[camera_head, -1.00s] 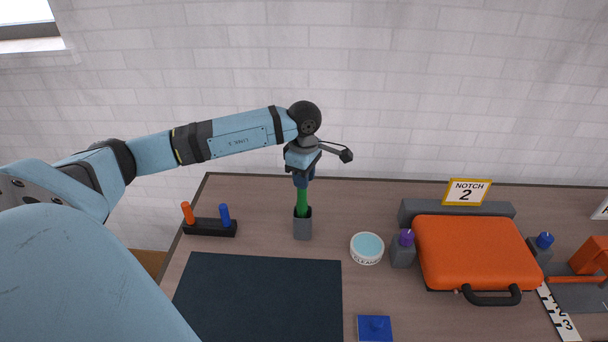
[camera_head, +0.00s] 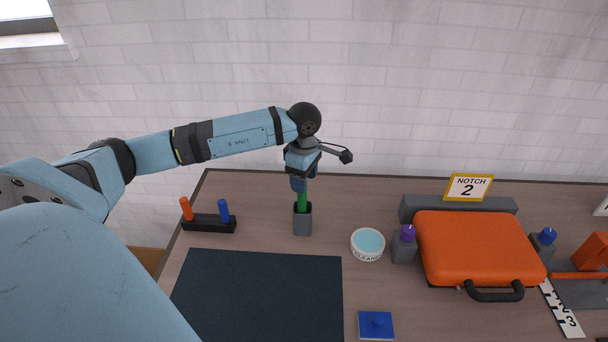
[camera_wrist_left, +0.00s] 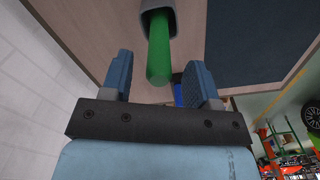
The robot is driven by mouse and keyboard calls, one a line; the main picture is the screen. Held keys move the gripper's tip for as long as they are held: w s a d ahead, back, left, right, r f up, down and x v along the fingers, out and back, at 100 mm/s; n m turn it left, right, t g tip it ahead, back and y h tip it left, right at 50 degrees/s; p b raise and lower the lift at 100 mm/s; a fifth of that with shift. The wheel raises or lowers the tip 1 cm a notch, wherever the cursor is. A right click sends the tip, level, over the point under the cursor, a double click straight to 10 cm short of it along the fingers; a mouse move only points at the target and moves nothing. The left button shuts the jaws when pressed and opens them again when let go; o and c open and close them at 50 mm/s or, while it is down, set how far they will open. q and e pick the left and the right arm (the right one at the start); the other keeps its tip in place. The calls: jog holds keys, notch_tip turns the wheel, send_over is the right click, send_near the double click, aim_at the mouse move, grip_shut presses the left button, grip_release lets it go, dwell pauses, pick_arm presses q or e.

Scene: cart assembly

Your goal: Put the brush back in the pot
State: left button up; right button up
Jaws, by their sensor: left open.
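The brush (camera_head: 302,200) shows as a green handle standing in the grey pot (camera_head: 302,222) at the back of the table, left of the middle. Its lower end is hidden inside the pot. My left gripper (camera_head: 300,184) is just above the pot, at the top of the handle. In the left wrist view the green brush handle (camera_wrist_left: 159,50) rises from the pot (camera_wrist_left: 157,8) and points toward my left gripper (camera_wrist_left: 160,78). The two blue fingers stand apart with a gap on each side of the handle. My right gripper is not in view.
A dark mat (camera_head: 260,295) lies in front of the pot. A rack with an orange and a blue peg (camera_head: 208,224) stands to the left. A round cleaner tin (camera_head: 367,244), a purple-topped bottle (camera_head: 404,246) and an orange case (camera_head: 478,248) are to the right.

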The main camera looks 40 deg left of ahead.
pick_arm(q)
notch_tip(320, 180, up, 14)
jog(key=shift+b, duration=0.3)
jog(key=shift+f, duration=0.15)
dwell(0.9)
